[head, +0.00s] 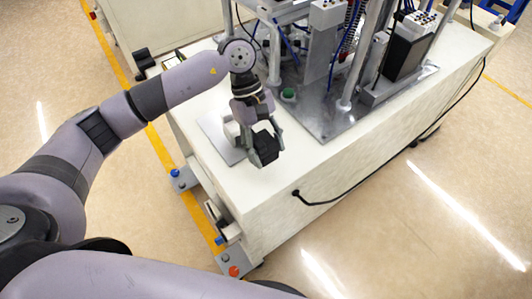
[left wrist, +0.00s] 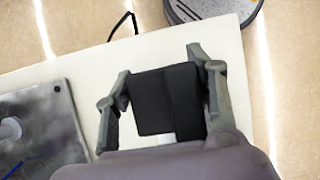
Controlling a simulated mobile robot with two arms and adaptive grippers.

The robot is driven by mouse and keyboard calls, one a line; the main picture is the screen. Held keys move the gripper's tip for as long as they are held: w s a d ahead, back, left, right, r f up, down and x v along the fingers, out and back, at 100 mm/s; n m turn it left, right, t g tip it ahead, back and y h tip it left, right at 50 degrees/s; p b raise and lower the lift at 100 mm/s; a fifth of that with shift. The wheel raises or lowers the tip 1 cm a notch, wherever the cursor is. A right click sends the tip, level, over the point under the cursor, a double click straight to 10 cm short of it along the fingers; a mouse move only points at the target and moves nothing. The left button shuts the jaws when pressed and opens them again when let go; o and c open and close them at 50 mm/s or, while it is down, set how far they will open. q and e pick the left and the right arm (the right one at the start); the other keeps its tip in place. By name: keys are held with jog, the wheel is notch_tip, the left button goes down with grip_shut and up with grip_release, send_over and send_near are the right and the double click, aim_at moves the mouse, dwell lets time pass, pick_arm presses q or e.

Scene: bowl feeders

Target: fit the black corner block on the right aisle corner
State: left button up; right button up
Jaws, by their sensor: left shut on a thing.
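My left gripper (head: 264,149) is shut on the black corner block (head: 265,146). It holds the block over the near end of the white machine cabinet (head: 330,185). In the left wrist view, the dark block (left wrist: 163,100) sits between the two grey fingers, with the pale cabinet top (left wrist: 85,58) behind it. I cannot tell whether the block touches the top. The near right corner of the cabinet top is bare in the head view. My right gripper is not in view.
A metal base plate (head: 325,126) with posts and tubing stands on the cabinet behind the gripper. A black cable (head: 345,194) hangs down the cabinet's right side. A round grey part (left wrist: 208,8) shows in the left wrist view. Blue and red buttons (head: 234,271) sit low in front.

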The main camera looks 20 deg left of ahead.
pick_arm(q)
notch_tip(320, 180, down, 4)
jog(key=shift+r, duration=0.25)
jog(key=shift+f, duration=0.15)
jog(key=o, duration=0.8)
jog(key=shift+o, duration=0.9)
